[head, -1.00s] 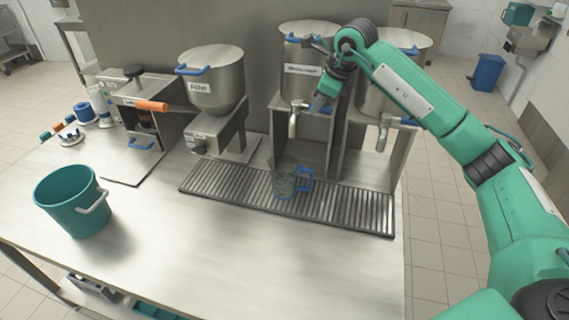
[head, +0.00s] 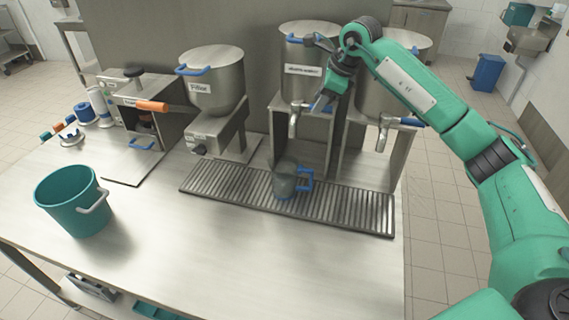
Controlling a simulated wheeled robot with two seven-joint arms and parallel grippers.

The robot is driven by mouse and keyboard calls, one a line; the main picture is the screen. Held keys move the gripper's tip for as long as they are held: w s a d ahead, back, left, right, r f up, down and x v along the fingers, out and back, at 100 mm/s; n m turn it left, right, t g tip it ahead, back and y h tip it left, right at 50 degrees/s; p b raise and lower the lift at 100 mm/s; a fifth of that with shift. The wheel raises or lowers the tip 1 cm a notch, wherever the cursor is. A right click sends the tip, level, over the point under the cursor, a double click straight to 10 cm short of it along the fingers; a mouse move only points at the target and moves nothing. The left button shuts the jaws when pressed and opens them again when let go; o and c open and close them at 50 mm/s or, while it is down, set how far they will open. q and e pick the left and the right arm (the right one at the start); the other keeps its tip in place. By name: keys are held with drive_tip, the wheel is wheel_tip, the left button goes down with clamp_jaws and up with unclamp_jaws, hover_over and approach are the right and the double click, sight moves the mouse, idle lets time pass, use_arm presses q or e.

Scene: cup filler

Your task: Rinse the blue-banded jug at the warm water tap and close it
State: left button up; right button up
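The jug (head: 285,182) is grey with a blue handle on its right side. It stands upright on the slatted drip grate, below the spout of the middle tank's tap (head: 293,126). That tank (head: 303,85) carries a label too small to read surely. The tap's blue lever (head: 328,108) points to the right of the spout. My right gripper (head: 325,98) is just above and beside this lever, pointing down; I cannot tell whether it touches it or how far its fingers are apart. No water stream shows clearly now. My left gripper is not in view.
The drip grate (head: 345,212) runs along the counter below the tanks. A teal bucket (head: 70,212) stands at the left. A hopper (head: 214,85) and a machine with an orange handle (head: 152,105) stand behind. The front counter is clear.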

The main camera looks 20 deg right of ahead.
drive_tip(key=shift+o, duration=0.3)
drive_tip(key=shift+f, duration=0.1)
drive_tip(key=shift+s+r, duration=0.15)
drive_tip(key=shift+r, duration=0.2)
drive_tip(key=b+v, duration=0.3)
drive_tip(key=v, duration=1)
drive_tip(key=shift+d, duration=0.15)
drive_tip(key=shift+d, duration=0.1)
drive_tip(key=shift+c, duration=0.3)
